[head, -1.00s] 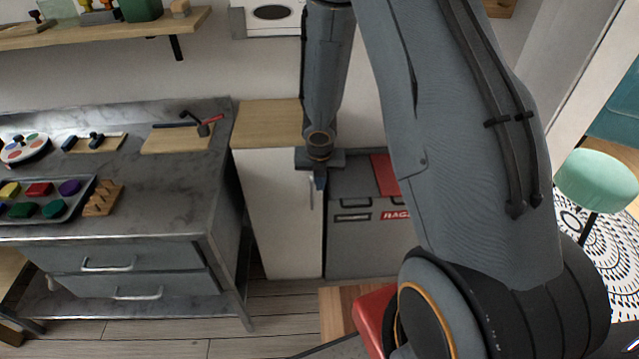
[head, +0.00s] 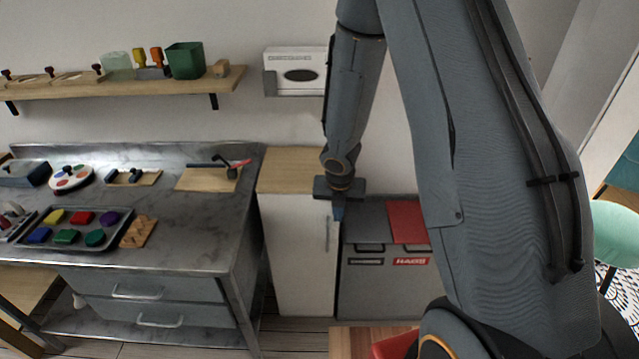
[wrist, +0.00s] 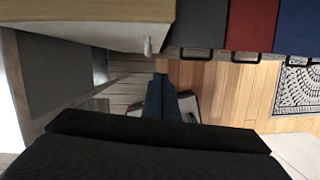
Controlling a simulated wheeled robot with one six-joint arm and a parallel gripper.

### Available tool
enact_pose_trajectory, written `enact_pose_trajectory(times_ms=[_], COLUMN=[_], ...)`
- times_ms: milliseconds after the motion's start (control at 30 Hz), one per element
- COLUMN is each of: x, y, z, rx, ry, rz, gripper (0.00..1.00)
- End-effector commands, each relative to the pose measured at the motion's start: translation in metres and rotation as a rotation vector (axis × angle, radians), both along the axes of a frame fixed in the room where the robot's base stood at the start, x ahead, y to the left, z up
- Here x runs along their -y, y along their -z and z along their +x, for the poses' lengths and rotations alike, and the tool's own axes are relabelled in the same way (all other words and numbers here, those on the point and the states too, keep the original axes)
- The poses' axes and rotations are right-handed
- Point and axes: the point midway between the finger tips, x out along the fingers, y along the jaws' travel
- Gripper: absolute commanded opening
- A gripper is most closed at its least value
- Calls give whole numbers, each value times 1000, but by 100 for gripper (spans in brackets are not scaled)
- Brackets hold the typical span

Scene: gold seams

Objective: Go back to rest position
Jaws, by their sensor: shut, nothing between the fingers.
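My gripper (head: 338,210) hangs at the end of my arm near the middle of the head view, pointing down. Its fingers are together with nothing between them. In the head view it overlaps the front of the white cabinet (head: 293,262) and the left edge of the grey cabinet. In the wrist view its fingers (wrist: 165,98) point out over the wooden floor. I cannot tell the exact gap between the gripper and the cabinets.
The grey cabinet (head: 370,300) has a red panel (head: 407,222) on top. A green stool (head: 618,230) is at far right.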

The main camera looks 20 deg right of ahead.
Motion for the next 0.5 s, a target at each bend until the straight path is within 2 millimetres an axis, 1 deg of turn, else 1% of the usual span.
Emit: enact_pose_trajectory(times_ms=[100, 167, 267, 367, 500], x=[0, 0, 1, 3, 1], y=[-1, -5, -20, -44, -77], z=[0, -1, -7, -19, -47], rx=[1, 6, 24, 54, 96], ry=[10, 49, 214, 501, 985], rz=[1, 7, 34, 85, 178], gripper=[0, 0, 0, 0, 0])
